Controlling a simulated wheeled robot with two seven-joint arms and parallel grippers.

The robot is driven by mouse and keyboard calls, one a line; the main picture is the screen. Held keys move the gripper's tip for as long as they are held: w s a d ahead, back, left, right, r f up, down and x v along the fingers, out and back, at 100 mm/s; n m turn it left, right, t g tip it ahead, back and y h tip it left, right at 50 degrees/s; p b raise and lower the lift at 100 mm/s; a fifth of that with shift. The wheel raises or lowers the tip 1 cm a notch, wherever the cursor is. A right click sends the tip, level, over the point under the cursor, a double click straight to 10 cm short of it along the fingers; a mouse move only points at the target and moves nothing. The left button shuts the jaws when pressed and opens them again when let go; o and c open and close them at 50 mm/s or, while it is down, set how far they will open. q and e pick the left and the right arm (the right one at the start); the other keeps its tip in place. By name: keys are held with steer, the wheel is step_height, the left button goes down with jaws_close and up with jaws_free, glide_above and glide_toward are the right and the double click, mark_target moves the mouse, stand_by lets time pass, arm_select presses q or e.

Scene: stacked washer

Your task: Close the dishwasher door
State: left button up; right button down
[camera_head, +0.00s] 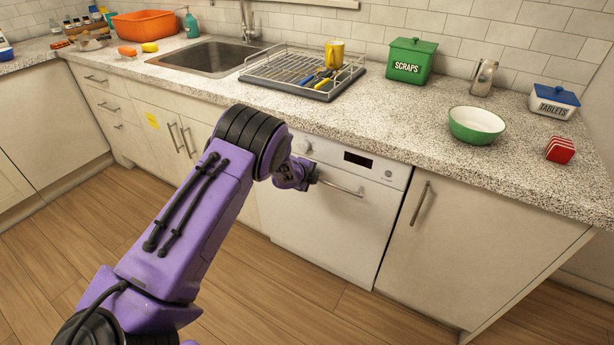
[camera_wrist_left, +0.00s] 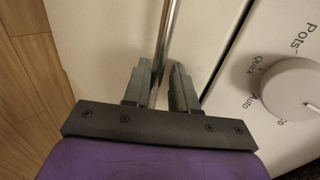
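The white dishwasher door (camera_head: 335,220) stands upright and looks flush with the cabinet fronts beside it. My arm hides part of its left side. Its metal bar handle (camera_head: 343,188) runs across just below the control panel. My left gripper (camera_head: 313,172) is at the left end of this handle. In the left wrist view, the handle bar (camera_wrist_left: 165,40) passes between the two fingers of my left gripper (camera_wrist_left: 160,85). The fingers are apart, with a gap visible beside the bar. A round control knob (camera_wrist_left: 290,88) is to the right. My right gripper is not in view.
The speckled counter (camera_head: 350,120) overhangs the door, with a dish rack (camera_head: 290,75), a green scraps tin (camera_head: 410,60) and a green bowl (camera_head: 476,125) on it. Cabinets flank the dishwasher. The wooden floor (camera_head: 290,290) in front is clear.

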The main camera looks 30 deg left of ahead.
arm_select(q)
steer(key=v, duration=1)
steer(key=shift+r, duration=0.2)
steer(key=shift+s, duration=0.15)
steer(key=s+d+f+n+g+y, duration=0.1)
steer(key=s+d+f+n+g, duration=0.1)
steer(key=s+f+n, duration=0.5)
steer(key=s+d+f+n+g+y, duration=0.1)
steer(key=s+d+f+n, duration=0.3)
steer(key=s, duration=1.5)
steer(key=s+d+f+n+g, duration=0.2)
steer(key=s+f+n+g, duration=0.1)
steer(key=s+f+n, duration=0.7)
steer(key=s+n, duration=0.3)
steer(key=shift+d+g+y, duration=0.4)
